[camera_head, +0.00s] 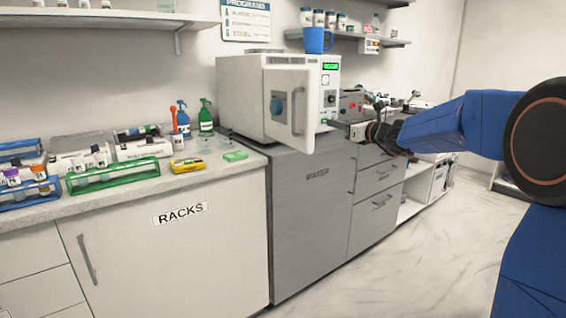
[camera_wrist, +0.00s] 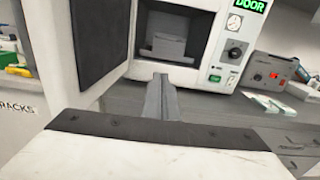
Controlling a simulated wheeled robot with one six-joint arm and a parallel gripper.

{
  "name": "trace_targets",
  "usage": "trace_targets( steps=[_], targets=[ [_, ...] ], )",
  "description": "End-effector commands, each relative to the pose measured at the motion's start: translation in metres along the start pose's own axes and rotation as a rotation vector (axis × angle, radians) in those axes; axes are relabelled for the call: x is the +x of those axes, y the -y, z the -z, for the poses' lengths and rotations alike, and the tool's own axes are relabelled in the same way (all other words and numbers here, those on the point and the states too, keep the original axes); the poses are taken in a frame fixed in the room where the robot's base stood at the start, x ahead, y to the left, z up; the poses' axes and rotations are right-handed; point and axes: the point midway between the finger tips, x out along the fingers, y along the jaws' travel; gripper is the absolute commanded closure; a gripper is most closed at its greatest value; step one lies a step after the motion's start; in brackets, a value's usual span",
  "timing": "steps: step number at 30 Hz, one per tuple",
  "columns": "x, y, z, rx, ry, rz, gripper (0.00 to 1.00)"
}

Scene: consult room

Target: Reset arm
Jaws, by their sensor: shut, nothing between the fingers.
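My arm reaches in from the right in the head view, and my gripper (camera_head: 338,124) is in front of the right side of a white sterilizer (camera_head: 243,95). In the wrist view my gripper (camera_wrist: 160,78) is shut and empty, pointing toward the sterilizer's opening. The sterilizer door (camera_head: 289,108) stands open, and its dark inner panel (camera_wrist: 98,35) shows at left in the wrist view. A grey object (camera_wrist: 168,48) is inside the chamber. The green display (camera_wrist: 249,5) reads "DOOR". Whether my fingers touch the sterilizer, I cannot tell.
A blue mug (camera_head: 317,40) stands on top of the sterilizer. A grey device with a red display (camera_wrist: 272,74) stands to its right on the counter. Racks, including a green one (camera_head: 113,177), and spray bottles (camera_head: 205,117) are at left. The floor (camera_head: 400,270) in front is clear.

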Motion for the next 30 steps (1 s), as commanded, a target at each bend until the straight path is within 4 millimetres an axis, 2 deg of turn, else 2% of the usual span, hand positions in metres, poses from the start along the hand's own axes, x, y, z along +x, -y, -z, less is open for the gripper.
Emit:
trace_targets(
  steps=[8, 17, 23, 30],
  targets=[
    [-0.019, -0.029, 0.003, -0.136, -0.049, -0.047, 1.0],
    [-0.055, -0.077, 0.015, -0.374, -0.133, -0.136, 1.0],
    [-0.101, -0.125, 0.036, -0.644, -0.222, -0.244, 1.0],
    [-0.182, -0.185, 0.081, -1.065, -0.353, -0.438, 1.0]
  ],
)
